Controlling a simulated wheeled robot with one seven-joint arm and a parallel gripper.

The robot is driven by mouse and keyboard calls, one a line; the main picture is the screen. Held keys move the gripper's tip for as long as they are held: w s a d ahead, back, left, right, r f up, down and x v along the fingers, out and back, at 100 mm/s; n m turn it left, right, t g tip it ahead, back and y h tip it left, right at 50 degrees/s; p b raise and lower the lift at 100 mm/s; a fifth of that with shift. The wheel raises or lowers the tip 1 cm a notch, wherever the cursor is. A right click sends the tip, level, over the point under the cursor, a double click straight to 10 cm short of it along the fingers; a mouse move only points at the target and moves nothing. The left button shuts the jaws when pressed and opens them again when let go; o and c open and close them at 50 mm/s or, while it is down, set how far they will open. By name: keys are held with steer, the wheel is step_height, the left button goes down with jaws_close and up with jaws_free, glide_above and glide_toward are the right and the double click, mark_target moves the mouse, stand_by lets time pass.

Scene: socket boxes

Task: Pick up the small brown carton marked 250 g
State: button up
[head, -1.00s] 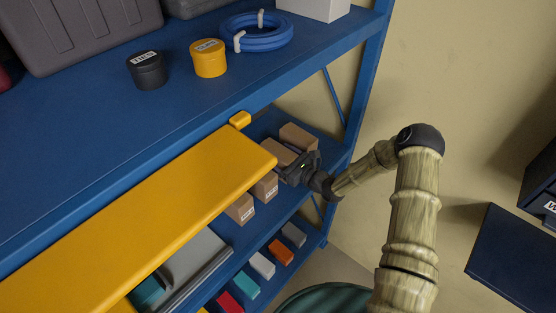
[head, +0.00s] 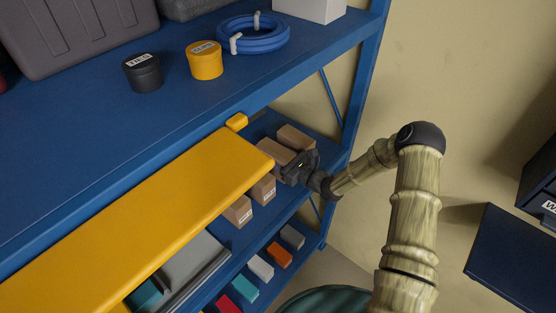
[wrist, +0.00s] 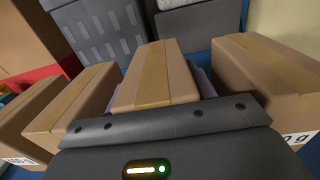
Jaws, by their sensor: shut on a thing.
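My gripper (head: 300,166) is at the right end of the middle shelf, among brown cartons. In the wrist view my gripper (wrist: 158,98) is shut on the middle brown carton (wrist: 155,75), which also shows in the head view (head: 277,151). The held carton's front is hidden behind the gripper body, so its label cannot be read. Another brown carton (wrist: 72,103) stands to its left, and one (wrist: 265,75) to its right has a label ending in "0 g". I cannot tell whether the held carton is off the shelf.
A yellow panel (head: 150,210) juts out left of the gripper, close to it. The blue upper shelf (head: 90,145) lies above. More cartons (head: 238,210) stand nearer the front. Small coloured boxes (head: 262,266) line the shelf below. Grey bins (wrist: 105,35) show behind the held carton.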

step_height(320, 180, up, 8)
steer(key=shift+r+b, duration=0.25)
steer(key=shift+b, duration=0.6)
steer(key=shift+r, duration=0.15)
steer(key=shift+r, duration=0.1)
